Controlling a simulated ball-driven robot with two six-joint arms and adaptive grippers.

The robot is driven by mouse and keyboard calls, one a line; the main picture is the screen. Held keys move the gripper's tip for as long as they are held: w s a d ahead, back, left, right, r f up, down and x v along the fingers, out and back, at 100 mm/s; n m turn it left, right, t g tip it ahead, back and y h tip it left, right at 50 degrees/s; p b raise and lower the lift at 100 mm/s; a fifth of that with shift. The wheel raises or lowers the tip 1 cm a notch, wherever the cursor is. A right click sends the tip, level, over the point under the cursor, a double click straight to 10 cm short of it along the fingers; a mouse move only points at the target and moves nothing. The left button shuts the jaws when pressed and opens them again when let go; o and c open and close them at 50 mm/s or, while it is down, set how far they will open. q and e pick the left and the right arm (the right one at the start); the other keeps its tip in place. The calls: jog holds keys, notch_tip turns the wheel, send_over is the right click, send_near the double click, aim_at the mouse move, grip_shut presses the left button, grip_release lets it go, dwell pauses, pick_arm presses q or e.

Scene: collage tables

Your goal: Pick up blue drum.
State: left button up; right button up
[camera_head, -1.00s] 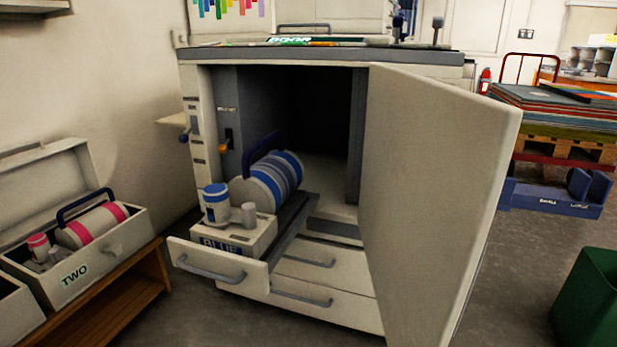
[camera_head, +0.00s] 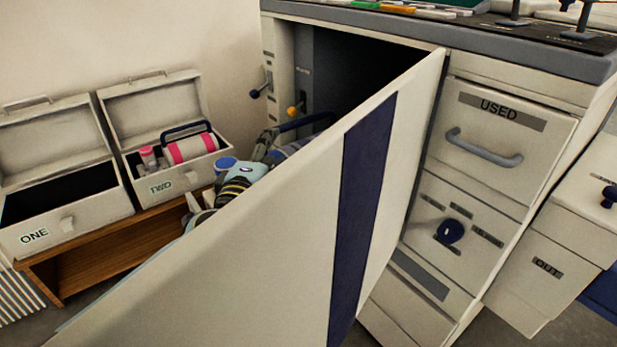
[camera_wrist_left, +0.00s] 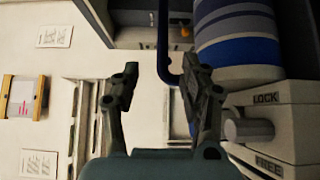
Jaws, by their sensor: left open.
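The blue drum (camera_head: 290,149), white with blue bands, lies in the open cabinet, mostly hidden behind the door in the head view. Its dark blue handle (camera_head: 305,122) stands above it. In the left wrist view the drum (camera_wrist_left: 237,40) is at upper right, and the handle (camera_wrist_left: 162,45) runs down between my fingers, close to the right one. My left gripper (camera_head: 267,143) is at the near end of the handle; in the wrist view my left gripper (camera_wrist_left: 159,72) is open and empty. Whether it touches the handle is unclear. My right gripper is out of view.
The open cabinet door (camera_head: 270,240) crosses the foreground and hides much of my left arm. Boxes ONE (camera_head: 50,240) and TWO (camera_head: 195,180) stand open on a wooden bench (camera_head: 90,260); TWO holds a pink-banded drum (camera_head: 190,148).

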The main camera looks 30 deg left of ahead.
aim_at(285, 127)
pick_arm(q)
jog(key=x, duration=0.6)
jog(key=b+x, duration=0.1)
jog(key=x, duration=0.2)
jog(key=shift+w+a+f+b, duration=0.1)
jog(key=shift+a+f+b, duration=0.1)
jog(key=shift+f+b, duration=0.2)
jog(key=shift+w+a+r, duration=0.1)
jog(key=shift+w+a, duration=0.05)
jog(key=shift+w, duration=0.25)
grip_shut()
jog(key=shift+r, duration=0.2)
